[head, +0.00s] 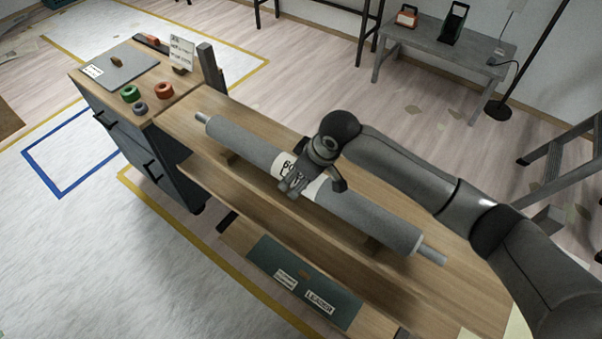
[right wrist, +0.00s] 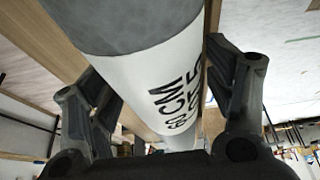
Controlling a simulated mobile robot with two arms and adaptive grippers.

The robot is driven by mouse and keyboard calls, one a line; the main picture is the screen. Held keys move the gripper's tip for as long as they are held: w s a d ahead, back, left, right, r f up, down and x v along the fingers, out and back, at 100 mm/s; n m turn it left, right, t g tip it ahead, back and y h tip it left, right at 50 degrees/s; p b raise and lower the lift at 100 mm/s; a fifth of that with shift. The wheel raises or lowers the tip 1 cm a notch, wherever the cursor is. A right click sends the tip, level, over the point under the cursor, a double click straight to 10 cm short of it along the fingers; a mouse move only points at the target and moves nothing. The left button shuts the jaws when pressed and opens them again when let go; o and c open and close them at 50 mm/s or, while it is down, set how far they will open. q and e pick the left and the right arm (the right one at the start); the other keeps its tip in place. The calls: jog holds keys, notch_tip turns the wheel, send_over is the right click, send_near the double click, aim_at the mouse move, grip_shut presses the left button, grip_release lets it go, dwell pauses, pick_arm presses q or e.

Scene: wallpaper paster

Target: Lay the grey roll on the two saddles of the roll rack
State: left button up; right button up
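The grey roll (head: 372,214) lies slantwise over the wooden bench, with thin end pins and a white printed label band around its middle. My right gripper (head: 311,189) is over the label. In the right wrist view its fingers (right wrist: 155,90) stand either side of the roll, close to its sides; whether they press on it is unclear. My left gripper is not in view.
A dark green tray (head: 305,283) with white labels sits at the bench's front. A cabinet (head: 133,134) with coloured rings and a sign adjoins the bench's left end. Bare bench top (head: 190,120) shows beside the roll. A grey side table (head: 444,48) stands farther back.

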dwell(0.3)
jog(key=b+v, duration=0.1)
jog(key=v, duration=1.1)
jog(key=shift+r, duration=0.15)
